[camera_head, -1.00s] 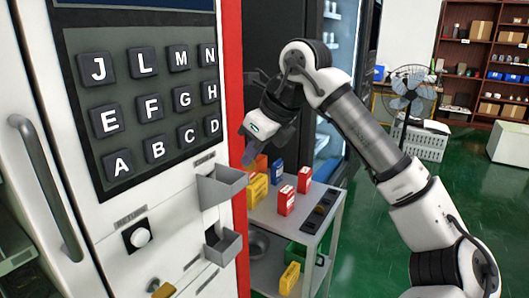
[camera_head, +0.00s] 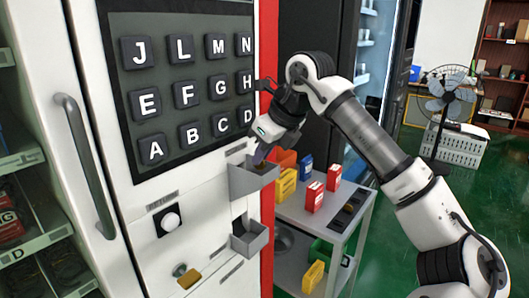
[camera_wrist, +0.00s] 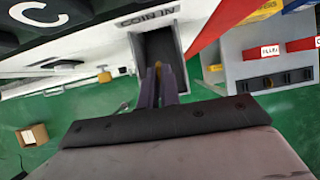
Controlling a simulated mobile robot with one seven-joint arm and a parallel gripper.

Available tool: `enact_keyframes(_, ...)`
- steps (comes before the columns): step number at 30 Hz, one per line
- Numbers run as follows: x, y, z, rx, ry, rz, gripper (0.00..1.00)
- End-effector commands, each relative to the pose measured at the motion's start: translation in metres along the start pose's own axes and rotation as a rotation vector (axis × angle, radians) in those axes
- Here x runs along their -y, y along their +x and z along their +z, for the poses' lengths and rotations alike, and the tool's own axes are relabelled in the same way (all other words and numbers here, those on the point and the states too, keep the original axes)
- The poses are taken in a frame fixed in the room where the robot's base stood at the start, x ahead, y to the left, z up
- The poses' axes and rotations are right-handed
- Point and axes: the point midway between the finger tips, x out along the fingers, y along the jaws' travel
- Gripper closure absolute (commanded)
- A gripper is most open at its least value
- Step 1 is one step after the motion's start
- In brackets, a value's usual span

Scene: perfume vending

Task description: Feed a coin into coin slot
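The coin slot is the upper grey open-topped bin (camera_head: 240,183) on the white vending machine. In the wrist view the same bin (camera_wrist: 176,38) sits under a "COIN IN" label. My gripper (camera_head: 260,158) points down at the bin's mouth in the head view. In the wrist view its two thin fingers (camera_wrist: 158,76) are close together, with a small gold coin (camera_wrist: 158,66) between their tips. The fingertips and coin are over or just inside the bin's opening; the exact depth cannot be told. The coin is not clear in the head view.
A lower grey bin (camera_head: 243,240), a white return knob (camera_head: 171,221) and a long handle (camera_head: 86,165) stick out of the machine. The lettered keypad (camera_head: 186,95) is above. A grey cart (camera_head: 340,222) with several coloured boxes stands close at the right.

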Motion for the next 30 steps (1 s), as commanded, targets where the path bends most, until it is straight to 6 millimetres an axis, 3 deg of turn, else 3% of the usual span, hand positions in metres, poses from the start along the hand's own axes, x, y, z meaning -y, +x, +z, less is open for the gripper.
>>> enact_keyframes(4, 0.000, 0.000, 0.000, 0.000, 0.000, 0.000, 1.00)
enact_keyframes(11, 0.000, 0.000, 0.000, 0.000, 0.000, 0.000, 0.70)
enact_keyframes(20, 0.000, -0.002, 0.000, 0.000, 0.000, 0.000, 0.70)
enact_keyframes(25, 0.001, -0.022, -0.001, 0.000, 0.002, -0.003, 0.70)
enact_keyframes(30, 0.000, -0.061, 0.000, 0.001, 0.001, -0.004, 0.70)
